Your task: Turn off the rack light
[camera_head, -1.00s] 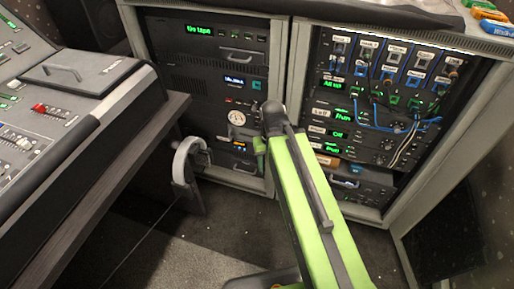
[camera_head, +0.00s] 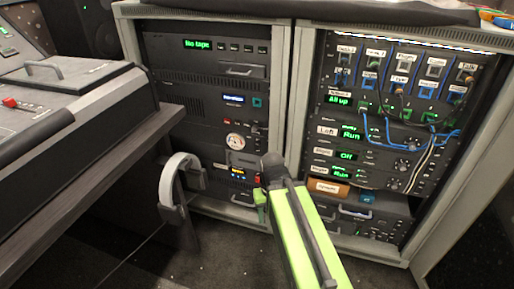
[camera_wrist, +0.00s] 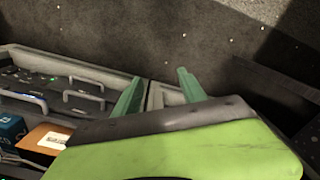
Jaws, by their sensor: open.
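The rack light appears as a bright white strip (camera_head: 425,45) along the top inside edge of the right equipment rack (camera_head: 297,100). It is lit. I cannot make out a switch for it. My gripper shows in the wrist view (camera_wrist: 160,92) with two green fingers spread apart and nothing between them. In the head view my green arm reaches up in front of the racks, and a green part of the gripper (camera_head: 260,203) shows low before the left rack, well below the light strip. The fingertips are not clear there.
A mixing console (camera_head: 75,95) stands at the left. A grey curved handle-like piece (camera_head: 172,190) stands near its corner. The left rack (camera_head: 210,12) holds units with green displays. Blue and white cables (camera_head: 400,140) hang before the right rack. Dark floor (camera_head: 215,260) lies open in front.

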